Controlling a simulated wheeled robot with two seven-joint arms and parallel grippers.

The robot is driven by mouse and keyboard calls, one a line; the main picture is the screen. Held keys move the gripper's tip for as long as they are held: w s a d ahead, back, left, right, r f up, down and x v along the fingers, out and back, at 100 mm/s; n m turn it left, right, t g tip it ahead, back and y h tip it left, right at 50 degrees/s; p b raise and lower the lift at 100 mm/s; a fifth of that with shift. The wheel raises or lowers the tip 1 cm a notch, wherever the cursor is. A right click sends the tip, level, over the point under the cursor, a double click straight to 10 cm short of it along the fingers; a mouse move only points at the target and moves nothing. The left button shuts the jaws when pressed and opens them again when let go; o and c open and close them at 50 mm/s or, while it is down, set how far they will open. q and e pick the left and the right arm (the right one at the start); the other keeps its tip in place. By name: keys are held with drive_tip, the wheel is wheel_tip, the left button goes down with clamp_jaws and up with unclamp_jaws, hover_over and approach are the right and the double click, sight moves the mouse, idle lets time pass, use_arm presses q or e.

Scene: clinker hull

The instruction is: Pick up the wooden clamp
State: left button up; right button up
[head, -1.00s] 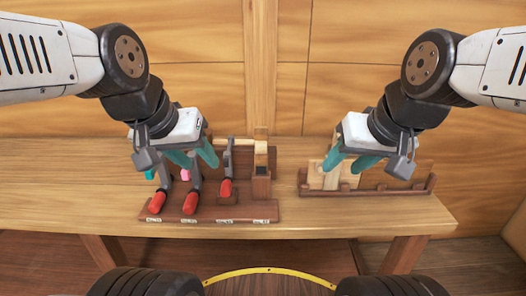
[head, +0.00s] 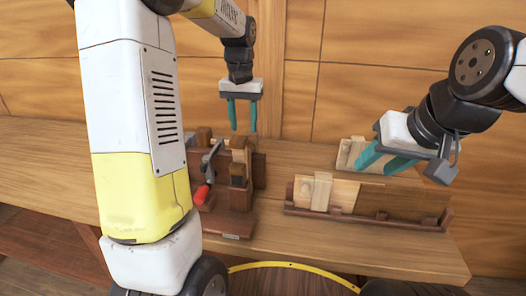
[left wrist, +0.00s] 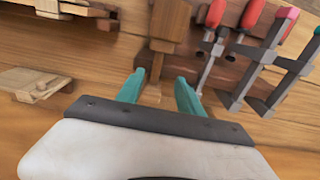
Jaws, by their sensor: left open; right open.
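The wooden clamp (head: 239,156) stands at the right end of the tool rack, with brown wooden jaws and a paler bar. My left gripper (head: 242,124) is open and points down, above and behind the clamp. In the left wrist view, the clamp's brown wood (left wrist: 166,32) lies just beyond the open fingertips (left wrist: 160,82), and its pale bar end shows between the fingers. No contact is clear. My right gripper (head: 384,160) is open and empty above the right-hand holder, away from the clamp. My left arm hides the left part of the rack.
Metal clamps with red handles (head: 201,194) stand beside the wooden clamp; several show in the left wrist view (left wrist: 252,14). A holder with pale boards (head: 341,195) sits to the right, with another pale wooden piece (head: 350,151) behind it. Bare bench (head: 285,155) lies between.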

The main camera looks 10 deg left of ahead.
use_arm(q)
drive_tip(key=shift+w+d+f, duration=0.15)
drive_tip(key=shift+w+f, duration=0.5)
drive_tip(key=shift+f, duration=0.05)
drive_tip(key=f, duration=0.7)
drive_tip(key=shift+s+d+f, duration=0.2)
drive_tip(key=shift+s+f, duration=0.05)
clamp_jaws()
drive_tip(key=shift+r, duration=0.1)
idle(0.5)
